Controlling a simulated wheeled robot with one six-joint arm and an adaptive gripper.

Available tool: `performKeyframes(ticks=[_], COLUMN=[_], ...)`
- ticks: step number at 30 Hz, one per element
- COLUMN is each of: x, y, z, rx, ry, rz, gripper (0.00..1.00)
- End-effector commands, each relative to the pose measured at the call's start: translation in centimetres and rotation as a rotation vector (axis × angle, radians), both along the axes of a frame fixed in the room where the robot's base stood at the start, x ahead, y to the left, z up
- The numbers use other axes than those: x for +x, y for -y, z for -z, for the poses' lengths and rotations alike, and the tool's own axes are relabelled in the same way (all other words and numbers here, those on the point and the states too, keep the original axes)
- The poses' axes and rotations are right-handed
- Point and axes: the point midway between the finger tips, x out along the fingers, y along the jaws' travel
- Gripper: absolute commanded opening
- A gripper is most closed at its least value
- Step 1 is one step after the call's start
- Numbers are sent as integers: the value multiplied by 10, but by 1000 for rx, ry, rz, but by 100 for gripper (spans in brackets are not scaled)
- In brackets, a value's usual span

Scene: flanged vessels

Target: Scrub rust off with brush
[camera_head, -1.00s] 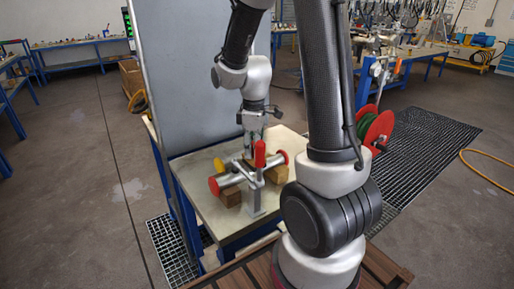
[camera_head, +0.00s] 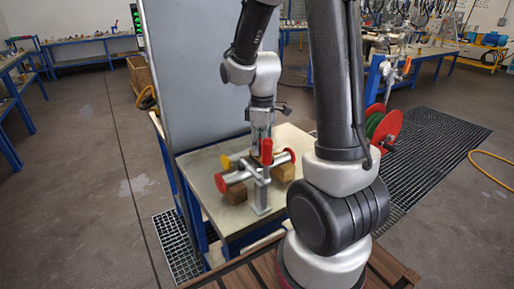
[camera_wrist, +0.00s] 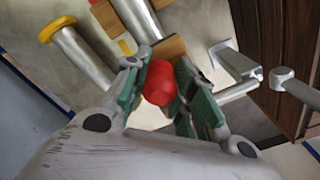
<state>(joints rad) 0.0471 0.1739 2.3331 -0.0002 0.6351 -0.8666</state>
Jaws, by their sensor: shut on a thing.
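A grey metal pipe piece (camera_head: 237,177) with red end flanges and a yellow-flanged branch (camera_head: 226,162) lies on brown wooden blocks (camera_head: 236,194) on the table. A metal clamp (camera_head: 261,196) stands at its near side with an upright red handle (camera_head: 267,152). My gripper (camera_head: 262,150) is over the clamp, pointing down. In the wrist view, its green-padded fingers (camera_wrist: 160,95) are on both sides of the red handle (camera_wrist: 160,82) and look shut on it. The branch's yellow rim (camera_wrist: 57,29) shows at upper left. I cannot make out a brush or rust.
The table (camera_head: 203,163) has free room around the pipe. A tall grey panel (camera_head: 190,75) stands behind its left side. A red hose reel (camera_head: 386,127) is at right. Floor grating (camera_head: 430,150) and a yellow hose (camera_head: 485,170) lie farther right.

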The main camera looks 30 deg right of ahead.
Motion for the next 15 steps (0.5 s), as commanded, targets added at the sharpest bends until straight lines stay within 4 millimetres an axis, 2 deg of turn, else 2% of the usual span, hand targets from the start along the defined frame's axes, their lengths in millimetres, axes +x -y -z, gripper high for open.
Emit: performKeyframes(ticks=[8, 15], x=[0, 1], y=[10, 27], z=[0, 2], rx=[0, 0], ry=[0, 0], rz=[1, 2], gripper=[7, 7])
